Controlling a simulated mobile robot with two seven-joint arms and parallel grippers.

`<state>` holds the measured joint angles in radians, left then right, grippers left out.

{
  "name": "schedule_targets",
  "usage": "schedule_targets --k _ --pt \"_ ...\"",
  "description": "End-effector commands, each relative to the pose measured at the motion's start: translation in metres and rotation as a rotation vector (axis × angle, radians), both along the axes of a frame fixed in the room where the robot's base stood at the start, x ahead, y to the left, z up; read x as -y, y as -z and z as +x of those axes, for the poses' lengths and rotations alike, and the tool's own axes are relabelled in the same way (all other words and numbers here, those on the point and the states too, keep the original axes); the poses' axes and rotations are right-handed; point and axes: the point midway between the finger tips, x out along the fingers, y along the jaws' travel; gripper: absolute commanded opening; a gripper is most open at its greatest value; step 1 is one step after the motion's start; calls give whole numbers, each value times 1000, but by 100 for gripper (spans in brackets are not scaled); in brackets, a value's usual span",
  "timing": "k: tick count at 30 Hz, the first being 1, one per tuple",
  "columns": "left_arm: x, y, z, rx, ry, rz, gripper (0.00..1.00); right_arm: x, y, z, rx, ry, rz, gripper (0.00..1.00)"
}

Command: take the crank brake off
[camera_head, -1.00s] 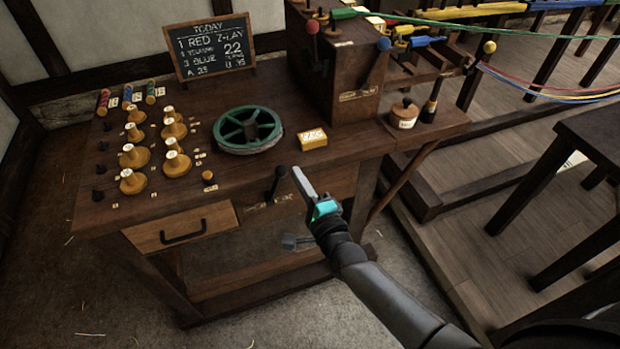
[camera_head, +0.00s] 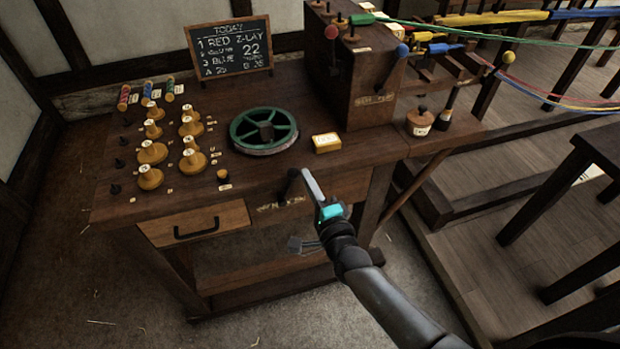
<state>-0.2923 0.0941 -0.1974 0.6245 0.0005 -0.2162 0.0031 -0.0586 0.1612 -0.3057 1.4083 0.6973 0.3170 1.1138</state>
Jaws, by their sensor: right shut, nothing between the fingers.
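A short dark lever (camera_head: 289,186) stands at the front edge of the wooden bench, above a small brass-coloured label too small to read; it looks like the crank brake. It leans slightly to the right at its top. My right gripper (camera_head: 309,178) is shut and empty, its pale fingers pointing up and left just right of the lever. In the picture the fingertips are very close to the lever's top; I cannot tell whether they touch. My left gripper is out of view.
On the bench (camera_head: 240,190) are a green spoked wheel (camera_head: 263,131), a yellow box (camera_head: 326,142), several wooden bobbins (camera_head: 152,153) and a chalkboard (camera_head: 229,47). A dark wooden housing (camera_head: 358,85) stands behind. A drawer (camera_head: 195,223) lies front left. A grey piece (camera_head: 303,244) shows below the bench.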

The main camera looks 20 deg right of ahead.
Motion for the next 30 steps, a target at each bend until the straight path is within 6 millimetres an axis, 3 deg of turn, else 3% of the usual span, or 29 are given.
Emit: schedule_targets --k 8,18,26,30 --pt "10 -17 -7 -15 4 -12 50 -12 -10 0 3 0 -116 0" --pt "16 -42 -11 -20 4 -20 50 -41 -19 -1 12 0 -400 0" --pt "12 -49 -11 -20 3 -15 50 -59 -18 -2 20 1 -581 0" --pt "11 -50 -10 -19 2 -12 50 -65 -17 -2 21 0 -586 0"
